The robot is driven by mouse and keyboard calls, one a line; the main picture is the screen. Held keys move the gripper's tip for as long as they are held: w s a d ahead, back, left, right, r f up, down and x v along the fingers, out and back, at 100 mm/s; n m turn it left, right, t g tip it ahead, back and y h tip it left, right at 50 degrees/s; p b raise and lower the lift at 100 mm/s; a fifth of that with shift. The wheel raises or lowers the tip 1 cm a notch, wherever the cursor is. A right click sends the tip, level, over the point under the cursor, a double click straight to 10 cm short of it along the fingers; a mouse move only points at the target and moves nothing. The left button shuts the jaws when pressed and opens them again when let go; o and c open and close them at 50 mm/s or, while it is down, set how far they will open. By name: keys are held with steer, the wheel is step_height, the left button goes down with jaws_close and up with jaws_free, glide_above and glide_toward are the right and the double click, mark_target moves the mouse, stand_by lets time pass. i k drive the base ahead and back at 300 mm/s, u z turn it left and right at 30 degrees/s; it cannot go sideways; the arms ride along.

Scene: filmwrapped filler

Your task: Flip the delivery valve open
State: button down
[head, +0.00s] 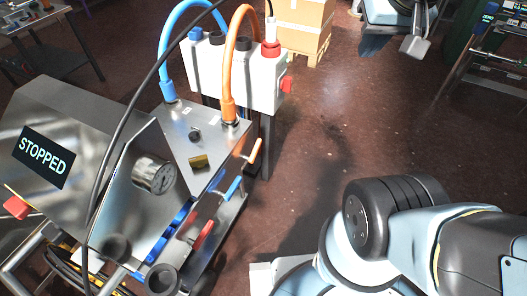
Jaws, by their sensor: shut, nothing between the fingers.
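A steel filler machine (75,125) fills the left side of the head view. Along its right side are an orange lever (255,151), a blue lever (233,188) and a red handle (202,234). I see no readable label that marks one of them as the delivery valve. The orange and blue levers stick out at a slant from the side. A round gauge (154,176) sits on the front panel. A dark display (44,157) reads STOPPED. My pale blue and black arm is at the lower right, and its gripper does not show.
A blue hose (165,60) and an orange hose (228,75) arch over the machine beside a white box (265,82). A black cable (130,105) crosses in front. A carton (303,25) stands on a pallet behind. The brown floor (345,125) right of the machine is clear.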

mark_target(251, 159)
steer(key=k, duration=0.5)
steer(key=z, duration=0.85)
steer(key=i, duration=0.8)
steer(key=u, duration=1.1)
